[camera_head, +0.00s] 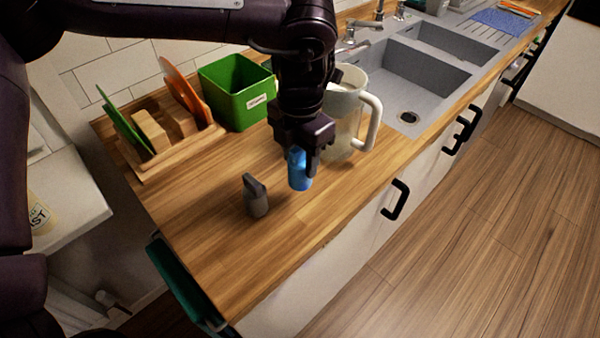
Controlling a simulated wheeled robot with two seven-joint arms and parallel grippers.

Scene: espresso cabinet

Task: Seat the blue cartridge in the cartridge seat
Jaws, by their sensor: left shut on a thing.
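The blue cartridge (299,174) is a small blue cylinder, held roughly upright over the wooden counter. My left gripper (304,154) points down and is shut on its upper part, which the fingers partly hide. I cannot tell whether its lower end touches the counter. A pale translucent jug (344,122) with a large handle stands just behind and to the right of the gripper, partly hidden by my arm. I cannot make out the cartridge seat. My right gripper is not in view.
A small grey piece with a looped top (257,198) stands left of the cartridge. A green box (236,92) and a wooden rack (160,158) with boards stand behind. The sink (418,84) lies right. The front-left wooden counter (215,250) is clear.

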